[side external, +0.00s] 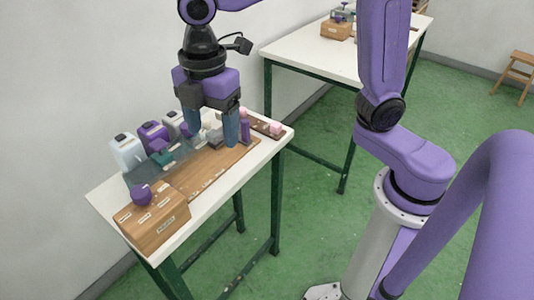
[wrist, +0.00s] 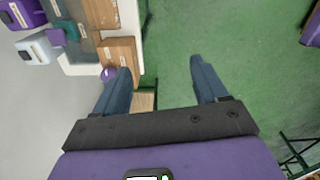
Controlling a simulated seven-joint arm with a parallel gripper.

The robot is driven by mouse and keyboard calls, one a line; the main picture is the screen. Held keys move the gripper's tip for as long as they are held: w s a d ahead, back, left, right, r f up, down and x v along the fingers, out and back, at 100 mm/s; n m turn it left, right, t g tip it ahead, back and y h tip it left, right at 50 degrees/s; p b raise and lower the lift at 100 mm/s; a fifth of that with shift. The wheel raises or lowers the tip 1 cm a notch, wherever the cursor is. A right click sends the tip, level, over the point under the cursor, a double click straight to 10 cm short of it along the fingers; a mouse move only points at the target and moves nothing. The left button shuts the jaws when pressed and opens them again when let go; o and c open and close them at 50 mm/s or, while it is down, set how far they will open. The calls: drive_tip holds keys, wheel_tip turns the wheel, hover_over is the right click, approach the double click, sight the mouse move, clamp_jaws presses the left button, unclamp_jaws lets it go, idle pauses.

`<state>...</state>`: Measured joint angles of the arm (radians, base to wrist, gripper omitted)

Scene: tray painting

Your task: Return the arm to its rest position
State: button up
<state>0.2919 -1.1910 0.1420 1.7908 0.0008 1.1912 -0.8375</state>
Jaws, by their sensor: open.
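My gripper (side external: 217,125) is in the side external view, above the right half of the small white table, pointing down. Its two blue fingers are spread with nothing visible between them. In the wrist view my gripper (wrist: 165,80) is also open and empty, with green floor showing between the fingers. A purple bottle (side external: 244,128) shows beside the right finger in the side external view. Whether the finger touches it I cannot tell.
The white table (side external: 104,197) holds a wooden box (side external: 170,222) with a purple round object (side external: 141,194), a white jug (side external: 127,151) and a purple jug (side external: 152,134). Another table (side external: 300,52) stands behind. A wooden stool (side external: 516,70) is far right. Green floor between is clear.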

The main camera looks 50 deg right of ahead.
drive_tip(key=s+d+f+m, duration=0.3)
drive_tip(key=s+d, duration=0.5)
drive_tip(key=s+d+f+m, duration=0.3)
drive_tip(key=s+d+m, duration=0.1)
drive_tip(key=s+d, duration=0.4)
drive_tip(key=shift+s+d+f, duration=0.2)
drive_tip(key=shift+s+d, duration=0.2)
drive_tip(key=shift+s, duration=0.15)
